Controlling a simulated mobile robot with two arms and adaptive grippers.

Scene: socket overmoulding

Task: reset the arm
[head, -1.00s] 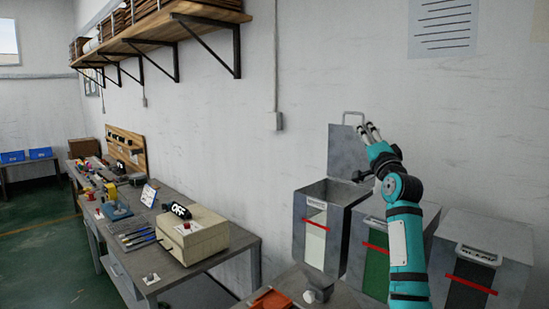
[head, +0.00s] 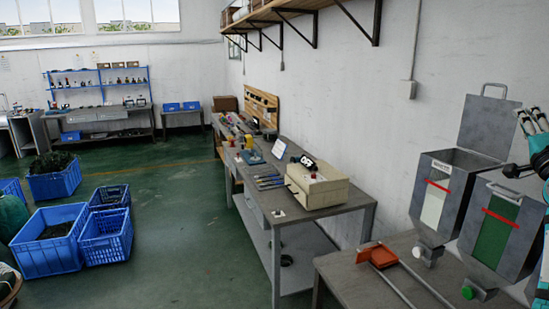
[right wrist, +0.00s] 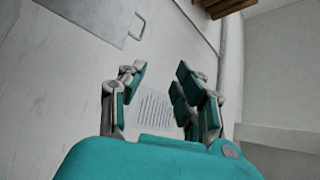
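My right gripper (head: 533,122) is at the right edge of the head view, raised in front of the wall beside the lifted lid (head: 488,127) of a grey hopper. In the right wrist view my right gripper (right wrist: 160,90) has its teal-padded fingers spread apart, with nothing between them. Part of my teal right arm shows below it in the head view, cut off by the picture edge. My left gripper is in neither view.
Two grey hoppers, one with a white window (head: 432,208) and one with a green window (head: 492,240), stand by my right arm. A table (head: 345,284) bears an orange scoop (head: 378,255). A workbench (head: 330,208), blue crates (head: 48,257) and open green floor (head: 185,215) lie left.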

